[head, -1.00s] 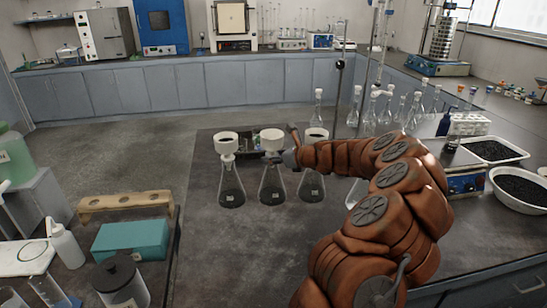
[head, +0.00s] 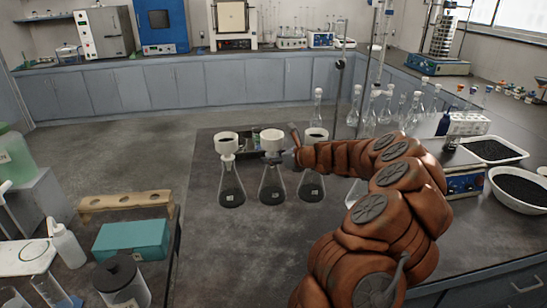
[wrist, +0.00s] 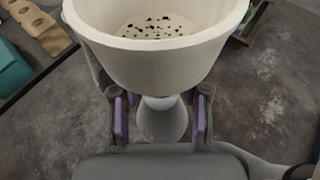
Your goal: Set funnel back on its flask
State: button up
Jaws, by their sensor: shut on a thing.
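A white funnel (head: 271,138) is at the middle flask (head: 272,186), a conical flask with dark contents. In the wrist view the funnel's wide bowl (wrist: 160,55) has dark specks inside. My gripper (wrist: 160,118) is shut on the funnel below its bowl, with purple-padded fingers on either side. In the head view my gripper (head: 287,157) comes in from the right, just under the bowl. The funnel looks upright above the flask's mouth. The stem's lower end is hidden, so I cannot tell whether it rests in the neck.
A left flask (head: 231,188) carries a similar white funnel (head: 227,143). A right flask (head: 311,186) stands close, with another white funnel (head: 316,134) partly hidden by my arm. Several glass flasks stand behind to the right. The bench (head: 240,240) in front is clear.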

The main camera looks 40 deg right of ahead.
jog(key=o, duration=1.3)
jog(key=p+v, duration=0.4)
jog(key=v, duration=0.4)
dwell(0.8)
dwell(0.5)
